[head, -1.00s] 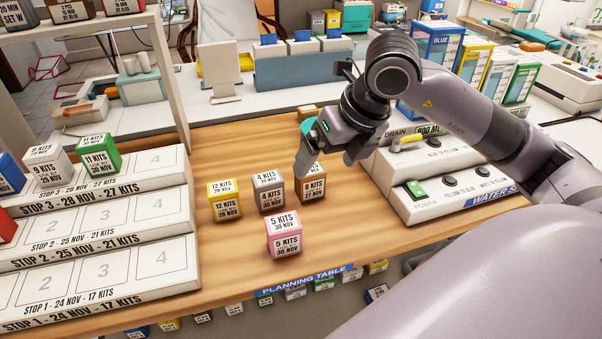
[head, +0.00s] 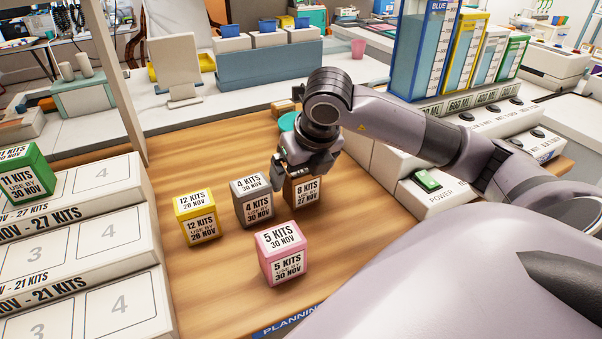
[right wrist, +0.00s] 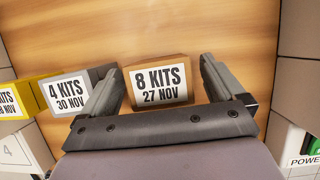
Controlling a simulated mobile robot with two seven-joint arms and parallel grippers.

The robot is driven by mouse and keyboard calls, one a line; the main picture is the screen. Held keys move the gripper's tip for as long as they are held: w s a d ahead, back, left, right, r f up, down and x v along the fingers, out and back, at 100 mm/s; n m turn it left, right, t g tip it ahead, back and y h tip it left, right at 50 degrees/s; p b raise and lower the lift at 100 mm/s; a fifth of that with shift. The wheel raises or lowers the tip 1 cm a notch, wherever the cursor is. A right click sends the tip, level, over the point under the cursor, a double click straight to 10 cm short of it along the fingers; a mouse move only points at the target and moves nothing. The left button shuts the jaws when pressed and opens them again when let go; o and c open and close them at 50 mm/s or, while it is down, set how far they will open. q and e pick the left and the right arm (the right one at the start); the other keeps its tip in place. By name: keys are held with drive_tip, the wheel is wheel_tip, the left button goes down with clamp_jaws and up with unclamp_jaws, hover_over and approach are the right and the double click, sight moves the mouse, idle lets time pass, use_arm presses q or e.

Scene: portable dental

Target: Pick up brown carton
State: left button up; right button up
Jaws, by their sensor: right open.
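The brown carton (head: 303,191), labelled "8 KITS 27 NOV", stands on the wooden table. It also shows in the right wrist view (right wrist: 160,103). My right gripper (head: 296,182) is above and around the carton. In the right wrist view the two fingers (right wrist: 157,92) are open, one on each side of the carton, with a gap showing at least on the right side. In the head view the gripper hides part of the carton's top. My left gripper is not in view.
A grey carton (head: 253,201) stands close left of the brown one, with a yellow carton (head: 196,216) farther left. A pink carton (head: 282,254) stands in front. Stepped shelves (head: 92,270) are at left. A white control unit (head: 428,189) is at right.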

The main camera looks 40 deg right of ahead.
drive_tip(key=shift+x, duration=0.75)
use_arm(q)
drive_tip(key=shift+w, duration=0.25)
use_arm(e)
drive_tip(key=c, duration=1.1)
drive_tip(key=shift+o, duration=0.2)
drive_tip(key=shift+r, duration=0.1)
use_arm(q)
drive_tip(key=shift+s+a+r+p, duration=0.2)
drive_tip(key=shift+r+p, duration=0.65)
drive_tip(key=shift+p, duration=0.4)
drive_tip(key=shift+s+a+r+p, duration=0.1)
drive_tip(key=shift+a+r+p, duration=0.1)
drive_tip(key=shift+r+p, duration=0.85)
use_arm(e)
wheel_tip(320, 180, up, 20)
